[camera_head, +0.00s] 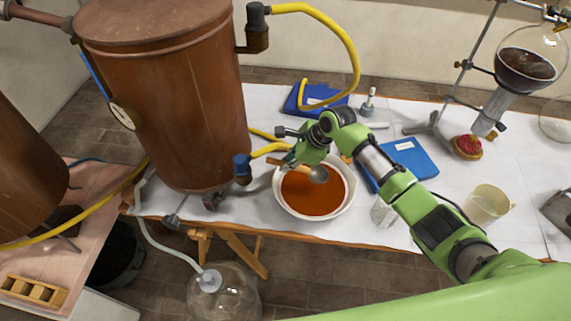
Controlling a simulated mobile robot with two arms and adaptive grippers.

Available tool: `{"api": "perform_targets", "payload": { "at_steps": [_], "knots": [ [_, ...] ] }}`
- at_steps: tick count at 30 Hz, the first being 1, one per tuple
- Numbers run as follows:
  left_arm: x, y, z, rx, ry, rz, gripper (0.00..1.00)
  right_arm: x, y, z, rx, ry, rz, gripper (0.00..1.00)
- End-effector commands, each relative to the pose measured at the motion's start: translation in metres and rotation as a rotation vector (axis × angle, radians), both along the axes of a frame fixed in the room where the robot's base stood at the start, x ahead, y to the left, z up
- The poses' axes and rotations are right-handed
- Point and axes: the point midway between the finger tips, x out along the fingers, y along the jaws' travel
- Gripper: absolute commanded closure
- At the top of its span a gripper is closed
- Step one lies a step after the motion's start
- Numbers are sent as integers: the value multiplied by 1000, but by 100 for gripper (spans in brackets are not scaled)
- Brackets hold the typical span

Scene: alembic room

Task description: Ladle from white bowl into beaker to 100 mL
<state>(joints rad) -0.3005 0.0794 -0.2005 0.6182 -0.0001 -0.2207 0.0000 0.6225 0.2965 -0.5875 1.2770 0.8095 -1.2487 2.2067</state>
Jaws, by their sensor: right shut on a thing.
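The white bowl (281,200) stands near the front edge of the table and holds an orange-red liquid. My right gripper (293,160) is above the bowl's back rim, shut on the ladle's handle. The ladle (319,175) has a round metallic scoop, which is over the back part of the liquid. I cannot tell whether the scoop touches the liquid or holds any. A pale translucent beaker (487,204) stands at the right of the table, and its fill level is unclear. A small clear glass vessel (383,212) stands just right of the bowl. My left gripper is out of view.
A large copper-brown vessel (165,100) with yellow hoses stands left of the bowl. A stand with a round flask (527,65) and a red pastry-like item (467,146) are at the right. A glass carboy (225,295) sits below the table.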

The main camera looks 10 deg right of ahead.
Motion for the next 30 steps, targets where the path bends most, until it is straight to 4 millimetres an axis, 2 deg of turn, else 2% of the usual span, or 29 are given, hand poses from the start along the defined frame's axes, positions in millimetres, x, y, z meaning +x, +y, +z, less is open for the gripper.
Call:
{"api": "perform_targets", "payload": {
  "at_steps": [1,19,21,30],
  "knots": [
    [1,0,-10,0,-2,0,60,0,-2,-8,13,-4,-1,100],
    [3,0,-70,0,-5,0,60,-2,-14,-32,166,-37,0,100],
    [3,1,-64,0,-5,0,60,-3,-13,-35,165,-34,0,100],
    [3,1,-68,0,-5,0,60,-2,-13,-60,162,-35,0,100]
  ]
}}
